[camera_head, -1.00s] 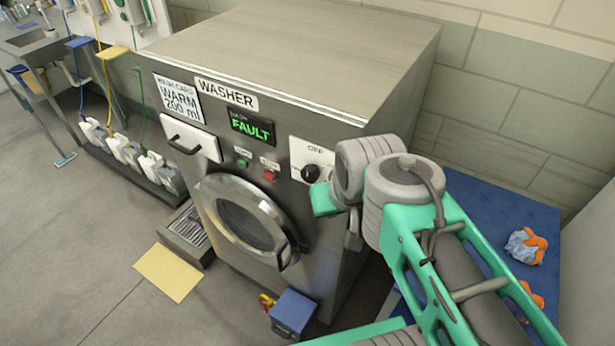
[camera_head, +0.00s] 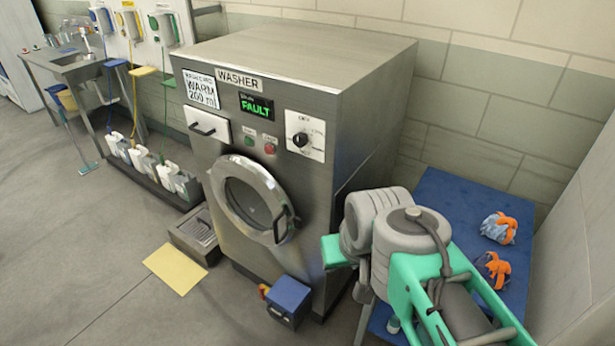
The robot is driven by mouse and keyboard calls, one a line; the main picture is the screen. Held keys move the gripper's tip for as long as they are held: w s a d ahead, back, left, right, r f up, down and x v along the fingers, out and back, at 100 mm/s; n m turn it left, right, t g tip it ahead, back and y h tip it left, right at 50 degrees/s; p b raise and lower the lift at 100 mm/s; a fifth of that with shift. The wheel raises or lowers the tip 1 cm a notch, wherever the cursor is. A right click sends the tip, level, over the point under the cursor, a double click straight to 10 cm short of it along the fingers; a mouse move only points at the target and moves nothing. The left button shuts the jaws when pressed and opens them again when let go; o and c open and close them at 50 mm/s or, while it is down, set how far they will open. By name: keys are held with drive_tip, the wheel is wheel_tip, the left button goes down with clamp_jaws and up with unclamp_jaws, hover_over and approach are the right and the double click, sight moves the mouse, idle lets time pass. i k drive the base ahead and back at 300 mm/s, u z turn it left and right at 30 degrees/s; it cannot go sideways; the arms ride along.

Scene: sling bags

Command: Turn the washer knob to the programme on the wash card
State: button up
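The washer (camera_head: 365,110) is a steel box standing against the wall. Its dark round knob (camera_head: 300,140) sits on a white dial plate (camera_head: 317,150) at the front's upper right. Small words surround the knob; the top one looks like OFF, and the others and the pointer are too small to read surely. The wash card (camera_head: 201,90) at the front's upper left reads WARM 200 ml. My teal and grey arm (camera_head: 410,235) is at the lower right, below and right of the knob, apart from it in the picture. My gripper's fingers do not show.
The washer display (camera_head: 255,106) reads FAULT, above a green button (camera_head: 249,141) and red button (camera_head: 269,148). The round door (camera_head: 247,200) looks shut. A blue box (camera_head: 289,298) and yellow mat (camera_head: 174,269) lie on the floor. A blue table (camera_head: 450,190) holds orange-and-blue bundles (camera_head: 499,228).

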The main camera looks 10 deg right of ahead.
sight(301, 140)
drive_tip(key=u, duration=1)
drive_tip(key=i, duration=0.75)
drive_tip(key=u, duration=0.8)
